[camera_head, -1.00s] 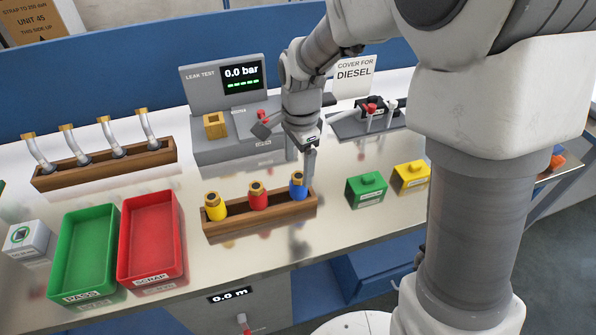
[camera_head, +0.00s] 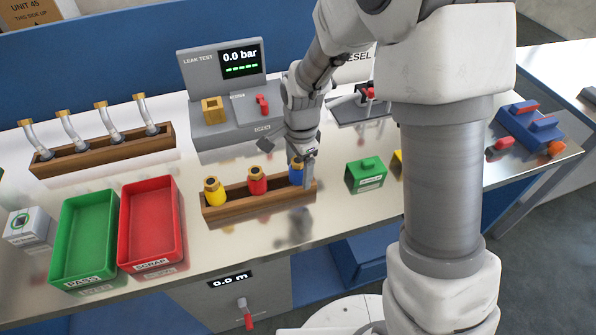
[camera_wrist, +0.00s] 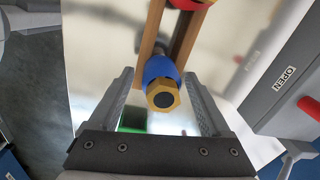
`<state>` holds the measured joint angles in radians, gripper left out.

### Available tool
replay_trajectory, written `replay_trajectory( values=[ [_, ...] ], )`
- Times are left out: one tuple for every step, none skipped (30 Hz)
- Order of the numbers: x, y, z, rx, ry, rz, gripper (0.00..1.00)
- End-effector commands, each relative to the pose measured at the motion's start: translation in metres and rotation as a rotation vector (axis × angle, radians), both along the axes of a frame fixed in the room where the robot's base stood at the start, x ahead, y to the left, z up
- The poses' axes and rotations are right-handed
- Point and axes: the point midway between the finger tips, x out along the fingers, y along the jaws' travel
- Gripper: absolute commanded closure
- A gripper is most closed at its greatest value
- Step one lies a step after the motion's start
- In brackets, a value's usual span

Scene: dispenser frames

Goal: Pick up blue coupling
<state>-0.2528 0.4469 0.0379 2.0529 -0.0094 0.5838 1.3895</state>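The blue coupling (camera_head: 296,172) stands in the right end of a wooden rack (camera_head: 231,208), partly hidden behind my gripper in the head view. In the wrist view the blue coupling (camera_wrist: 162,80) shows its brass hex top toward the camera, between my two fingers. My gripper (camera_head: 304,177) points down at the rack's right end. In the wrist view my gripper (camera_wrist: 160,98) is open, with a gap visible on each side of the coupling. I cannot tell how far down the fingers reach beside it.
A red coupling (camera_head: 257,182) and a yellow coupling (camera_head: 214,192) stand in the same rack to the left. A green block (camera_head: 366,176) sits right of the rack. The leak test station (camera_head: 222,108) stands behind. Red (camera_head: 177,260) and green (camera_head: 60,279) trays lie left.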

Motion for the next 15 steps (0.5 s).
replay_trajectory(
  values=[
    [0.0000,0.0000,0.0001,0.000,0.000,0.000,0.30],
    [-0.0001,0.0001,0.0002,0.000,0.000,0.000,0.35],
    [0.0000,0.0001,0.0002,0.000,0.000,0.000,0.42],
    [0.0000,0.0001,0.0002,0.000,0.000,0.000,0.48],
    [0.0000,0.0001,0.0002,0.000,0.000,0.000,0.53],
    [0.0000,0.0001,0.0003,0.000,0.000,0.000,0.60],
    [0.0000,0.0001,0.0003,0.000,0.000,0.000,0.66],
    [0.0000,0.0001,0.0003,0.000,0.000,0.000,0.71],
    [0.0000,0.0001,0.0003,0.000,0.000,0.000,0.78],
    [0.0000,0.0001,0.0003,0.000,0.000,0.000,0.84],
    [0.0000,0.0001,0.0004,0.000,0.000,0.000,0.89],
    [0.0000,0.0001,0.0004,0.000,0.000,0.000,0.96],
    [0.0000,0.0001,0.0004,0.000,0.000,0.000,1.00],
    [0.0001,0.0002,0.0004,0.000,0.000,0.000,1.00],
    [0.0000,0.0001,0.0004,0.000,0.000,0.000,1.00]
  ],
)
